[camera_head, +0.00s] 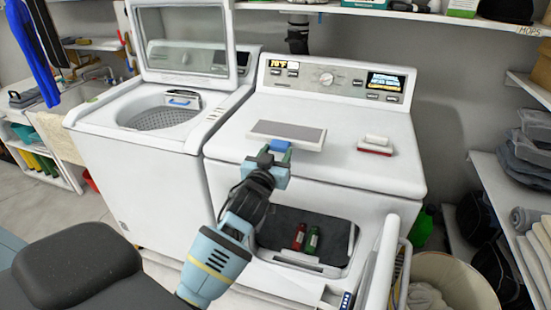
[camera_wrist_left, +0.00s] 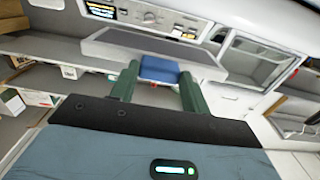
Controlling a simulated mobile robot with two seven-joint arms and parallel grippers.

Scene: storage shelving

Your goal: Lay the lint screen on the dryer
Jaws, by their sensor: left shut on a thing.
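The lint screen (camera_head: 290,132) is a flat grey panel with a pale frame and a blue handle (camera_head: 279,146). My left gripper (camera_head: 277,155) is shut on the handle, which shows between its green fingers in the left wrist view (camera_wrist_left: 158,70). The panel (camera_wrist_left: 150,48) extends beyond the fingertips there. In the head view the screen appears over the front part of the dryer's white top (camera_head: 232,143). I cannot tell whether it touches the top. The dryer's front door (camera_head: 378,262) is open. My right gripper is not in view.
A red-and-white brush-like item (camera_head: 375,145) lies on the dryer top, right of the screen. A red and a green item (camera_head: 312,240) lie in the dryer opening. A washer (camera_head: 135,165) with its lid up stands left. A shelf (camera_head: 355,10) hangs above; a basket (camera_head: 455,275) stands right.

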